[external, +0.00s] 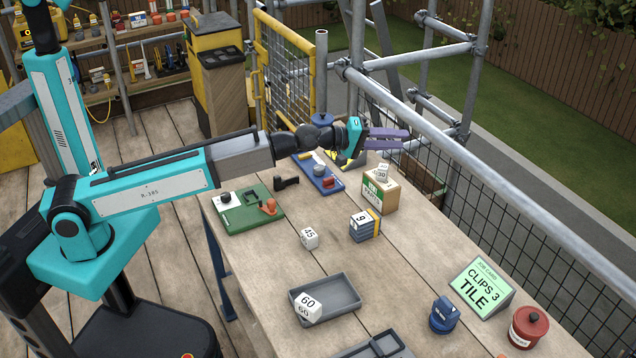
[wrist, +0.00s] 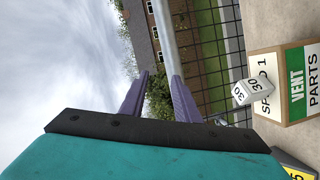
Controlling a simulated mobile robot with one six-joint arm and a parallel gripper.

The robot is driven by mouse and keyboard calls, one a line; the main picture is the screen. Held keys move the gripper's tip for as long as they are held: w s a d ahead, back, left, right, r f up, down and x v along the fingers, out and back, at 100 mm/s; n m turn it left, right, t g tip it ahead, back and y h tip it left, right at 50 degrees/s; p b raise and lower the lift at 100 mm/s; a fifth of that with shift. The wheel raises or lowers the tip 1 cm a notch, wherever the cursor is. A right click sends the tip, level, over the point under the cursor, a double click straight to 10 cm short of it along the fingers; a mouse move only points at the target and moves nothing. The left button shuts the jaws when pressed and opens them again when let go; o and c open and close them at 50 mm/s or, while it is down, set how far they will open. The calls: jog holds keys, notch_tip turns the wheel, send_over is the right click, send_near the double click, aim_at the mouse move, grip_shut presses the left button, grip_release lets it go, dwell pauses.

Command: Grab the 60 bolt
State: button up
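The 60 bolt shows as a white block marked 60 (external: 308,308) lying in the left part of a shallow grey tray (external: 345,297) on the wooden bench. My gripper (external: 407,140) has purple fingers and is at the far end of the bench, high above it and far from the 60 block. Its fingers also show in the wrist view (wrist: 160,78), apart, with nothing between them. The 60 block is not in the wrist view.
A white block marked 30 (external: 382,173) sits on the vent parts box (external: 381,195), close below my gripper. A block marked 45 (external: 309,236) stands mid-bench, beside a blue stack (external: 364,232) with a numbered white block. Scaffold rails (external: 430,105) run along the right.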

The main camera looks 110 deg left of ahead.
jog(key=s+a+f+n+g+h+p, duration=0.15)
jog(key=s+a+f+n, duration=0.25)
jog(key=s+a, duration=0.7)
jog(key=s+a+f+n+g+y+p, duration=0.15)
jog(key=s+a+f+n, duration=0.3)
jog(key=s+a, duration=0.7)
jog(key=s+a+f+n+h+p, duration=0.1)
jog(key=s+a+f+n+h, duration=0.3)
jog(key=s, duration=1)
jog(key=s+a+r+n+y+p, duration=0.1)
jog(key=s+a+n, duration=0.35)
jog(key=s, duration=0.95)
jog(key=w+f+t+h+b, duration=0.1)
jog(key=f+t+h+b, duration=0.1)
jog(key=f, duration=0.1)
jog(key=w+d+f+m+t+h+b, duration=0.1)
jog(key=f+t+h+b, duration=0.1)
jog(key=f+b, duration=0.1)
jog(key=w+f+m+t+h+b, duration=0.1)
jog(key=w+f+t+h+b, duration=0.1)
jog(key=f+b, duration=0.1)
jog(key=shift+d+h, duration=0.15)
jog(key=shift+h, duration=0.25)
jog(key=shift+r, duration=0.1)
jog(key=shift+w, duration=0.1)
